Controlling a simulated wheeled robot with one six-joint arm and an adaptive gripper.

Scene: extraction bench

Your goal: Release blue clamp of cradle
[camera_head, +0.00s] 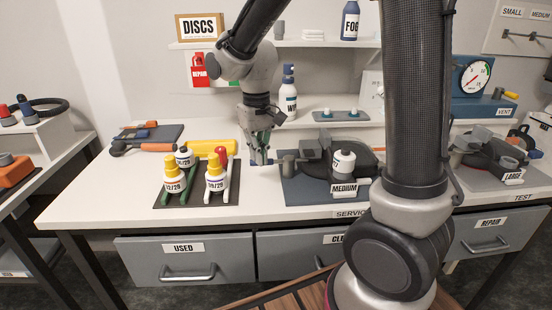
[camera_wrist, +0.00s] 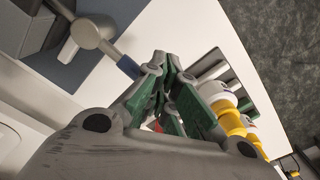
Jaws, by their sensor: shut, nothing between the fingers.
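The cradle (camera_head: 312,150) is a dark grey fixture on a blue-grey mat at the middle of the bench, labelled MEDIUM. A grey rod with a round knob (camera_wrist: 83,32) sticks out from its left side and ends in a blue tip, the blue clamp handle (camera_wrist: 128,66). My gripper (camera_head: 260,160) points down just left of the cradle, at the handle's end. In the wrist view my gripper (camera_wrist: 174,62) has green-padded fingers, shut together with nothing between them. The blue tip lies right beside the fingers; I cannot tell whether they touch.
Left of my gripper, yellow-capped bottles (camera_head: 215,178) and a red-capped one stand in a rack on a dark mat (camera_head: 160,195). A yellow case (camera_head: 208,147) lies behind. A white bottle (camera_head: 343,164) sits in the cradle. Shelves rise behind the bench.

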